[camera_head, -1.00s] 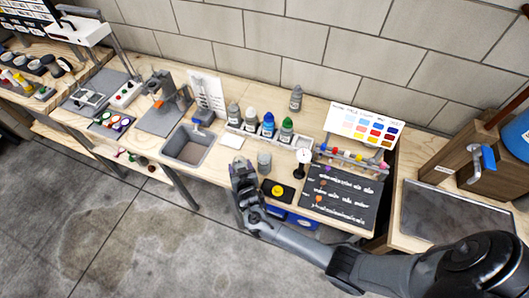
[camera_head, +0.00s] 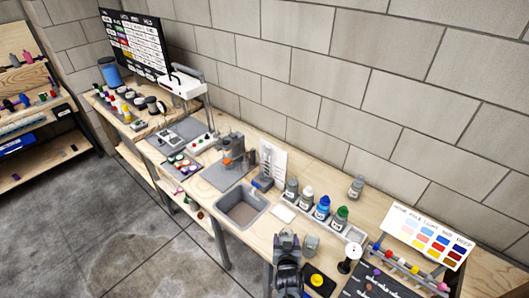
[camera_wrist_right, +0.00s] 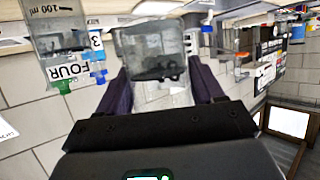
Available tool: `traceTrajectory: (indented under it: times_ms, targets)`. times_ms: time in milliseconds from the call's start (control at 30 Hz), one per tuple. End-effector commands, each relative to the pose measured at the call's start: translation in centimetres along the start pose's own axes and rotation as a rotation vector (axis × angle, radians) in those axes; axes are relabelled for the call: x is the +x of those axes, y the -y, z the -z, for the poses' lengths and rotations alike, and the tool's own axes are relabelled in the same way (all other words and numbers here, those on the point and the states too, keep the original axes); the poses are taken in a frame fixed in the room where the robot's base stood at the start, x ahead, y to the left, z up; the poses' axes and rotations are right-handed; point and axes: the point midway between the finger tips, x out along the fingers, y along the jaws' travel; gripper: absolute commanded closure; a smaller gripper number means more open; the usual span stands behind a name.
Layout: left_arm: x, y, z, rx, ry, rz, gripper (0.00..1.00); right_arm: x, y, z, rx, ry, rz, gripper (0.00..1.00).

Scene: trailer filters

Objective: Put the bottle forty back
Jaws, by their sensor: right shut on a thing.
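My right gripper (camera_head: 287,240) is at the bench front, right of the grey bin. In the right wrist view, my gripper (camera_wrist_right: 163,80) is shut on a see-through grey container (camera_wrist_right: 153,50), whose lower part looks dark; no label is readable on it. A row of capped bottles stands on the bench: grey, white, blue (camera_head: 322,208) and green (camera_head: 340,218). In the wrist view, upside down, the green-capped bottle (camera_wrist_right: 65,73) reads FOUR. A lone grey bottle (camera_head: 356,187) stands behind the row. I cannot read "forty" on any bottle. My left gripper is out of view.
A grey beaker (camera_head: 311,243) stands right of my gripper; a beaker marked 100 ml (camera_wrist_right: 55,25) shows in the wrist view. A grey bin (camera_head: 241,210), a black tray with a yellow item (camera_head: 318,279) and a dial gauge (camera_head: 349,254) are near.

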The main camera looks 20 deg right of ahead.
Motion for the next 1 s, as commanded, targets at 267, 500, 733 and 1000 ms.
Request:
traceTrajectory:
  times_ms: [267, 500, 733, 1000]
  targets:
    - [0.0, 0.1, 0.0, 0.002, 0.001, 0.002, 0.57, -1.2, 0.2, 2.9, -0.021, -0.007, 0.053, 0.81]
    - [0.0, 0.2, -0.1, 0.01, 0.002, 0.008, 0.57, -5.5, 1.1, 8.2, -0.08, -0.008, 0.189, 0.81]
    - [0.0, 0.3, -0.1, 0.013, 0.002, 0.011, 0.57, -11.8, 2.0, 12.8, -0.144, -0.004, 0.339, 0.81]
    - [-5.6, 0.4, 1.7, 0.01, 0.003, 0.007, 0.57, -17.8, 1.3, 17.1, -0.162, 0.001, 0.385, 0.81]
